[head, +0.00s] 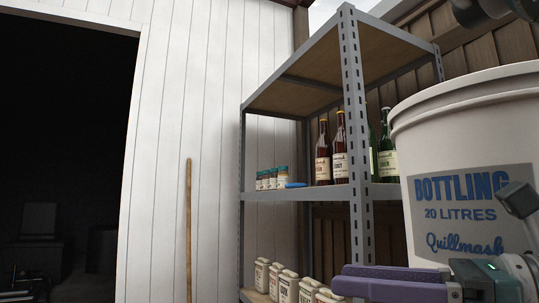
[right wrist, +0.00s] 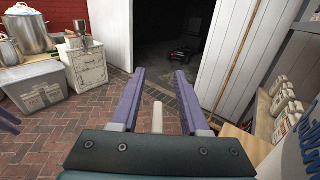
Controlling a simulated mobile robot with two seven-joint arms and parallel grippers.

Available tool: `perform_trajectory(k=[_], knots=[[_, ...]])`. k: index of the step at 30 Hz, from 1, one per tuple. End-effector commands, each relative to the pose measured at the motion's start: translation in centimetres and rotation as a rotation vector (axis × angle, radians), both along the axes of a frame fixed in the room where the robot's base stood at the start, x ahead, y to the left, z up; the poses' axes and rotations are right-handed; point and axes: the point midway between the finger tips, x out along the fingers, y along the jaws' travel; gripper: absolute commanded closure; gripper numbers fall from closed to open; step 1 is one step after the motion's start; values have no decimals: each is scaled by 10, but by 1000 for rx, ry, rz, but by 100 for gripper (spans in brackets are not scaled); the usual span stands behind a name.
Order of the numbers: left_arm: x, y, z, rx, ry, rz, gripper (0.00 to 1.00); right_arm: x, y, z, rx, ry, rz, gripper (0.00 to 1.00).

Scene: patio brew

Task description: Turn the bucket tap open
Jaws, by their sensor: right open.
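The white bottling bucket (head: 400,150) stands at the right of the head view, its label reading "BOTTLING 20 LITRES". A sliver of it with blue lettering shows at the right edge of the right wrist view (right wrist: 308,135). My right gripper (head: 345,282) is in front of the bucket's lower part and hides it. In the right wrist view its two purple fingers (right wrist: 159,75) are spread apart. A pale upright bar (right wrist: 158,118) shows between them; I cannot tell whether it is the tap's lever. A purple piece at the left edge (right wrist: 8,121) looks like part of my left gripper.
A metal shelf unit (head: 354,120) with bottles (head: 322,150), small jars (head: 272,178) and several pale containers (head: 288,284) stands left of the bucket. A wooden pole (head: 189,230) leans on the white wall.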

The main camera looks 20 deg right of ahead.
Motion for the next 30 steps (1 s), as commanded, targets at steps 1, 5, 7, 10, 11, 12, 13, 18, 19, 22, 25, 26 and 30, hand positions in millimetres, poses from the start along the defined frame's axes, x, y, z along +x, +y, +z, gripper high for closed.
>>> perform_trajectory(k=[1,5,7,10,11,12,13,18,19,22,25,26,30], knots=[[0,0,11,0,0,0,55,0,0,20,-7,-4,1,55],[0,0,24,1,0,-1,55,0,0,56,-7,-4,2,55],[0,0,31,2,0,-2,55,0,0,75,-8,-4,1,55],[0,1,39,4,0,-3,55,0,0,102,-7,-4,1,55],[0,1,41,5,0,-4,55,0,0,109,-7,-5,1,55],[0,2,44,7,0,-4,55,0,0,118,-7,-3,1,55],[0,2,46,7,0,-5,55,0,0,125,-6,-2,1,55],[0,3,53,11,0,-7,55,0,0,153,-3,-3,0,55],[0,3,53,11,0,-7,55,0,0,156,-2,-2,-1,55],[0,3,55,11,-1,-7,55,0,0,162,-1,-1,0,55],[0,3,55,11,-1,-7,55,0,0,165,1,-1,0,55],[0,3,55,11,-1,-7,55,0,0,165,1,-1,-1,55],[0,3,54,11,-1,-7,55,0,0,165,1,-1,-1,55]])
